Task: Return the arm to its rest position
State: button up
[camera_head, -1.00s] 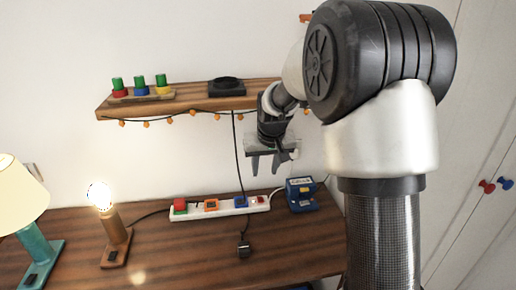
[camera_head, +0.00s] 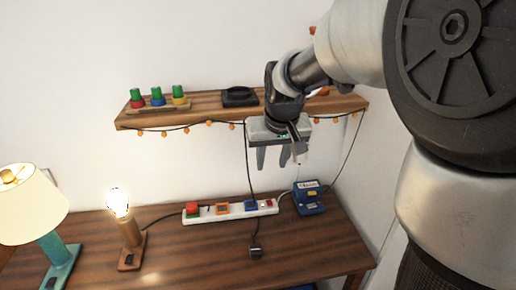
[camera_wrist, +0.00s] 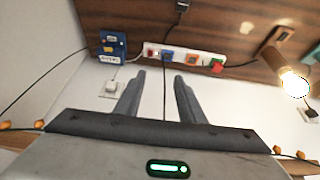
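My gripper (camera_head: 275,158) hangs fingers-down in front of the wooden shelf (camera_head: 207,112), above the back of the desk. Its fingers are apart in the wrist view (camera_wrist: 160,76) and nothing is between them. A black cable passes behind the gap there. My arm reaches in from the right in the head view and hides part of the shelf's right end.
A white power strip (camera_head: 232,211) with several coloured plugs and a blue device (camera_head: 308,197) sit on the desk (camera_head: 200,250). A lit bulb lamp (camera_head: 129,233) and a teal lamp (camera_head: 58,260) stand at left. Orange string lights (camera_head: 187,129) hang under the shelf.

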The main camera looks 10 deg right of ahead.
jog(key=shift+s, duration=0.1)
jog(key=s+r+p, duration=0.4)
jog(key=s+r, duration=0.2)
jog(key=s, duration=0.5)
jog(key=s+r+p, duration=0.5)
jog(key=s+r, duration=0.1)
jog(key=s, duration=0.6)
jog(key=shift+r+t, duration=0.25)
jog(key=shift+t, duration=0.15)
